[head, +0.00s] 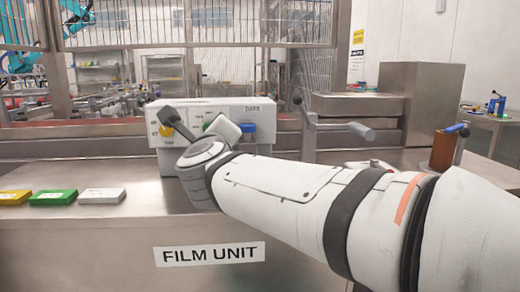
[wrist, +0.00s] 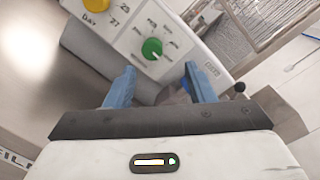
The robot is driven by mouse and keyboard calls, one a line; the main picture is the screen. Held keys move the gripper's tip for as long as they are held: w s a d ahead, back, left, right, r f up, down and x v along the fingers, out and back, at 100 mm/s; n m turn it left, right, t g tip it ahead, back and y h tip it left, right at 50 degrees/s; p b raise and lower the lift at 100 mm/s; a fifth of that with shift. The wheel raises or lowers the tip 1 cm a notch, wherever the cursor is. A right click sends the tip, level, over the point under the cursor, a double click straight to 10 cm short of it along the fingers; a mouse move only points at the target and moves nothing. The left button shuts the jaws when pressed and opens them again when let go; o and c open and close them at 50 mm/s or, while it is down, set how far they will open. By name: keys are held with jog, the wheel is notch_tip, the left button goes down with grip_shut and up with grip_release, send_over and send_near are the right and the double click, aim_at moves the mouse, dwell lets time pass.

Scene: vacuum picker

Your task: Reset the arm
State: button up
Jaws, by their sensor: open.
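My gripper (wrist: 160,66) has two blue fingers set wide apart with nothing between them. In the wrist view the fingertips lie below a green knob (wrist: 152,48) on a white dial box (wrist: 197,38), and I see no contact with it. In the head view my white arm reaches in from the right, and its wrist end is in front of the dial box (head: 180,106). The fingers are not clear there. A yellow knob (head: 166,131) and a blue knob (head: 247,127) show beside the wrist. The green knob (head: 207,126) is partly covered.
The box stands on a metal counter (head: 140,180) labelled FILM UNIT. Yellow (head: 14,197), green (head: 52,197) and white (head: 101,195) flat packs lie at the left. A lever (head: 310,125) stands right of the box. A metal cabinet (head: 398,100) is further right. A wire cage is behind.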

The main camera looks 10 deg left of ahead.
jog(key=d+r+n+g+y+p, duration=0.2)
jog(key=d+r+n+g+p, duration=0.15)
jog(key=d+n+p, duration=0.4)
jog(key=s+d+f+n+g+h+p, duration=0.3)
jog(key=s+d+n+p, duration=0.4)
jog(key=d, duration=0.5)
jog(key=s+d+f+n+g+h+p, duration=0.4)
jog(key=s+d+n+g+p, duration=0.4)
jog(key=s+d+p, duration=0.4)
jog(key=shift+s+d+f, duration=0.4)
jog(key=shift+s+f, duration=0.05)
jog(key=shift+n, duration=0.25)
